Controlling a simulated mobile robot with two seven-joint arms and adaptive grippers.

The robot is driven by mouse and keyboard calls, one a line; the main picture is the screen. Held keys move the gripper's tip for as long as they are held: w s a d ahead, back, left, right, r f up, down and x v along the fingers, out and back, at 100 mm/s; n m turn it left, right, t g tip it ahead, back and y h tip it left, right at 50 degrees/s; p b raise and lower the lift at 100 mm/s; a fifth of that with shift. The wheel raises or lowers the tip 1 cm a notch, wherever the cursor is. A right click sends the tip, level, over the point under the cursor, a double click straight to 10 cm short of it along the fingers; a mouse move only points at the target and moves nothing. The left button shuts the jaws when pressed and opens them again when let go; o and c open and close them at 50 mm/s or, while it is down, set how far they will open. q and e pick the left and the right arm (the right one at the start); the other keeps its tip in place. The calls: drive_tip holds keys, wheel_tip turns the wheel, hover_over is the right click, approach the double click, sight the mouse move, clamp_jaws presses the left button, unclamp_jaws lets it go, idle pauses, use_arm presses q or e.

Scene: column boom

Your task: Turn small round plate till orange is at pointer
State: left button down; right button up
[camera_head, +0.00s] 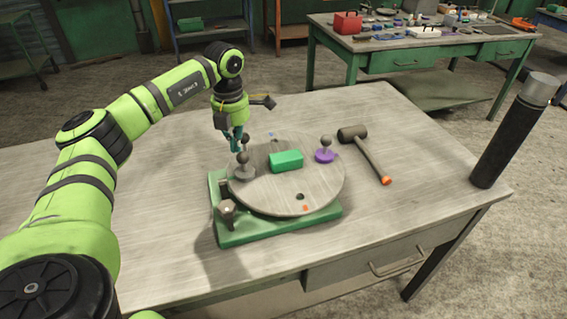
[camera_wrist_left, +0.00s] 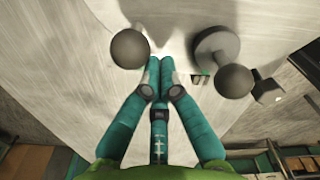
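The round grey plate (camera_head: 265,190) lies on a green base (camera_head: 285,228). An orange mark (camera_head: 305,208) is at its front edge, and a blue mark (camera_head: 271,134) is at the far edge. I cannot make out the pointer for certain. A grey knob (camera_head: 244,172) with a ball top is at the plate's left, and a dark ball (camera_head: 246,139) is behind it. My left gripper (camera_head: 237,147) is low over the plate's left side. In the left wrist view, its fingers (camera_wrist_left: 159,62) are together between two ball knobs, the closer one (camera_wrist_left: 130,48) at left; contact is unclear. My right gripper is not visible.
A metal bolt-like post (camera_head: 227,208) stands on the base's left corner. A mallet (camera_head: 368,157) lies to the right. A dark column (camera_head: 513,133) stands at the table's right edge. The table's front right is clear.

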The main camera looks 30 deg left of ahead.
use_arm(q)
drive_tip(key=shift+w+a+r+p, duration=0.15)
drive_tip(key=shift+w+p, duration=0.15)
drive_tip(key=shift+w, duration=0.25)
drive_tip(key=shift+w+a, duration=0.1)
drive_tip(key=shift+w, duration=0.2)
drive_tip(key=shift+w+a+p, duration=0.15)
drive_tip(key=shift+w+p, duration=0.3)
drive_tip(key=shift+w, duration=0.55)
